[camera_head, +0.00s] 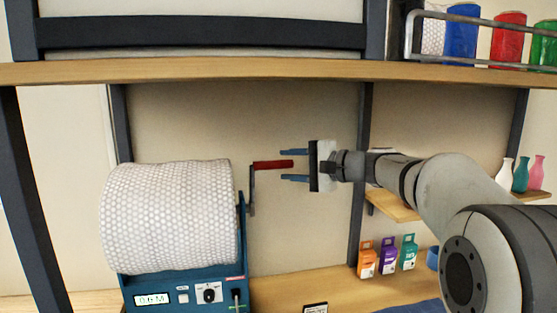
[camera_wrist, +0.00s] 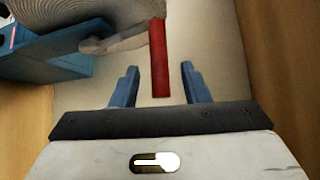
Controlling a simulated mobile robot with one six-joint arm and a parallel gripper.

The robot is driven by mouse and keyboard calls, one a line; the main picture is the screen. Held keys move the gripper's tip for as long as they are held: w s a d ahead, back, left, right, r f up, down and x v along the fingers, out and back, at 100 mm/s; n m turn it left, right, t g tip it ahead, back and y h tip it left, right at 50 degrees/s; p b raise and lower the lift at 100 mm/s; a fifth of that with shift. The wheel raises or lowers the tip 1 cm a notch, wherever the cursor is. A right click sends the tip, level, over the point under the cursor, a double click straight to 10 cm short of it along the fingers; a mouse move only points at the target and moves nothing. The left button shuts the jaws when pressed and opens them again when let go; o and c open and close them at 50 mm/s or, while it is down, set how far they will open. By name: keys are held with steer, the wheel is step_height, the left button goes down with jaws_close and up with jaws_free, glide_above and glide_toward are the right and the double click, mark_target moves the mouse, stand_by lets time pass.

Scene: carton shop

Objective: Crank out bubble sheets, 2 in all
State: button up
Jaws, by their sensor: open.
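A large roll of white bubble sheet (camera_head: 170,215) sits on a blue dispenser machine (camera_head: 180,285) at the left in the head view. The machine has a small display reading about "0.6 M" (camera_head: 152,299), a black knob and a small lever. A crank with a red handle (camera_head: 272,165) sticks out from the machine's right side. My gripper (camera_head: 294,165) is open, its blue fingers pointing left at the free end of the handle. In the wrist view the red handle (camera_wrist: 158,60) points towards the gap between the open fingers (camera_wrist: 155,88), its tip near them.
A wooden shelf (camera_head: 280,72) runs above the machine and arm, with coloured rolls (camera_head: 508,36) behind a rail at right. Small orange, purple and green cartons (camera_head: 388,255) stand on the bench behind. Vases (camera_head: 520,174) stand on a small shelf at right.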

mark_target(282, 165)
steer(key=p+x, duration=0.1)
steer(key=x, duration=0.4)
steer(key=shift+w, duration=0.1)
jaws_close()
stand_by(0.3)
steer(key=shift+d, duration=0.1)
